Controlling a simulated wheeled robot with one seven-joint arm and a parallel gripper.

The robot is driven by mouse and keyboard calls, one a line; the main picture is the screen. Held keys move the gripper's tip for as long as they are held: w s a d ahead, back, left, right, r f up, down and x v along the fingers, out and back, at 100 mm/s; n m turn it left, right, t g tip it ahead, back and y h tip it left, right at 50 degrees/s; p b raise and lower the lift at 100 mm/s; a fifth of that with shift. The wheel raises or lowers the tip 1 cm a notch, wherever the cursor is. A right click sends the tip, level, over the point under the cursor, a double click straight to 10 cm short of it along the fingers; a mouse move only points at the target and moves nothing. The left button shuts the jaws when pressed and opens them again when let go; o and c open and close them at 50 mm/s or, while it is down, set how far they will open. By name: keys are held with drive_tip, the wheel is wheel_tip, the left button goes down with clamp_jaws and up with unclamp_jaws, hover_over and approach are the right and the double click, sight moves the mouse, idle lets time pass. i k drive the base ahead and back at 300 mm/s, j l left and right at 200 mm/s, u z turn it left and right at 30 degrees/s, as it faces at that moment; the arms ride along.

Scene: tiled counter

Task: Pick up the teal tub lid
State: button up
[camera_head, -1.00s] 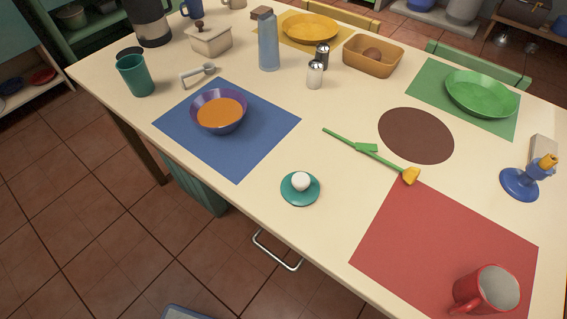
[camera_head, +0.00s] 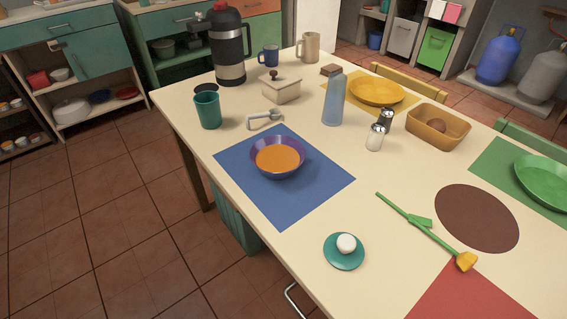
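A small round teal disc (camera_head: 334,260) lies flat near the front edge of the table, right of the blue mat. It fits the teal tub lid. A white rounded piece (camera_head: 346,243) sits on its middle; I cannot tell whether it is a knob or a loose egg. A teal ribbed bin (camera_head: 236,220) stands on the floor, partly hidden under the table. My gripper is not in view.
A blue mat (camera_head: 240,185) holds a purple bowl (camera_head: 262,168) of orange soup. A green-stemmed yellow flower (camera_head: 466,262) lies right of the disc, by a red mat (camera_head: 455,300). A teal cup (camera_head: 207,110) and blue bottle (camera_head: 334,100) stand farther back. Bare table surrounds the disc.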

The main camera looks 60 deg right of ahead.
sight(343, 250)
drive_tip(key=k+z, duration=0.2)
drive_tip(key=z, duration=0.15)
drive_tip(key=k+z, duration=0.2)
drive_tip(key=z, duration=0.15)
drive_tip(key=k+z, duration=0.2)
drive_tip(key=z, duration=0.2)
